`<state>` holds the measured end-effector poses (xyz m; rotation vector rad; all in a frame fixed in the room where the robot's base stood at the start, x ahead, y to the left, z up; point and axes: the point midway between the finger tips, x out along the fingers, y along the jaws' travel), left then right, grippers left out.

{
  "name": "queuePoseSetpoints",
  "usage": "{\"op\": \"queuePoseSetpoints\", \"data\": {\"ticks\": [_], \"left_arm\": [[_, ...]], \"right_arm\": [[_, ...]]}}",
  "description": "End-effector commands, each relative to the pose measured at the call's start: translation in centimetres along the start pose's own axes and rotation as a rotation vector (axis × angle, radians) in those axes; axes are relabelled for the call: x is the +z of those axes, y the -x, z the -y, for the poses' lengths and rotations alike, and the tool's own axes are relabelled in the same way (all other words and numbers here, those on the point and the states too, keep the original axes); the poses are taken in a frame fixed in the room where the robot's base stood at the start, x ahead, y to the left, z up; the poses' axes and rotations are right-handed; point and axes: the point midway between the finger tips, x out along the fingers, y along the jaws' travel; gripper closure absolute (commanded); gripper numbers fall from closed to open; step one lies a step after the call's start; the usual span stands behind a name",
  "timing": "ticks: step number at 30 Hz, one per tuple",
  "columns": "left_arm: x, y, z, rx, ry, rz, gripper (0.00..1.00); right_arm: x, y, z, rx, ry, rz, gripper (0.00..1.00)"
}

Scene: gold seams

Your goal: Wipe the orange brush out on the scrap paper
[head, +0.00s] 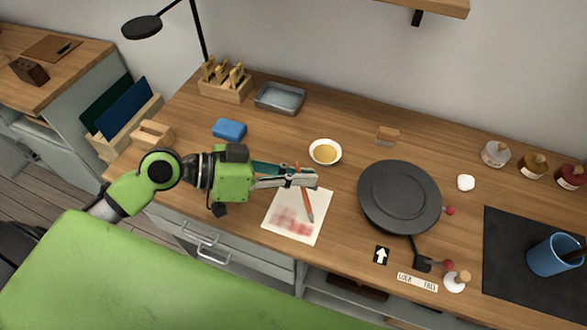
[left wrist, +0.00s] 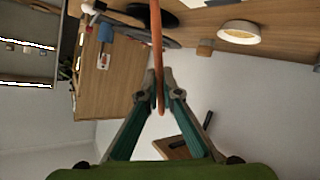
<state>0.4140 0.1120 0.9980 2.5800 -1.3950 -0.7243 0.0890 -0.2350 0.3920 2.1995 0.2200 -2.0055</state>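The scrap paper (head: 277,210) lies on the bench, a white sheet with red and pink smears on its lower half. My left gripper (head: 303,178) is over the paper's upper edge, shut on the orange brush (head: 306,203). The brush slants down over the paper, with its lower end near the right part of the sheet. I cannot tell whether its tip touches the paper. In the left wrist view the orange brush (left wrist: 157,50) runs between the fingertips of my left gripper (left wrist: 159,84). My right gripper is not in view.
A small bowl of gold (head: 325,152) stands just behind the paper. A dark round turntable (head: 399,197) is to the right. A blue sponge (head: 229,129), a metal tray (head: 279,97) and a tool rack (head: 225,88) are at back left. A blue cup (head: 555,255) stands far right.

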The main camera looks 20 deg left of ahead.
Motion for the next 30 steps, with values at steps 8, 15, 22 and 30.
{"op": "queuePoseSetpoints", "data": {"ticks": [8, 15, 22, 30], "left_arm": [[-0.1, -0.6, -0.5, 0.000, -0.001, -0.001, 1.00], [-0.3, -0.5, -0.5, 0.000, -0.001, -0.001, 1.00], [-2.0, 0.2, -1.1, 0.000, -0.003, -0.001, 1.00], [-4.4, 1.2, -2.0, 0.000, -0.002, -0.001, 1.00]], "right_arm": [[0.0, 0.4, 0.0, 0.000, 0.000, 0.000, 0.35], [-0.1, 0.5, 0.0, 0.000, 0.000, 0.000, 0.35], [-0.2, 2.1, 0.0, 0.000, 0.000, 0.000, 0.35], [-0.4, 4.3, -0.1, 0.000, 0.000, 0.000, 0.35]]}}
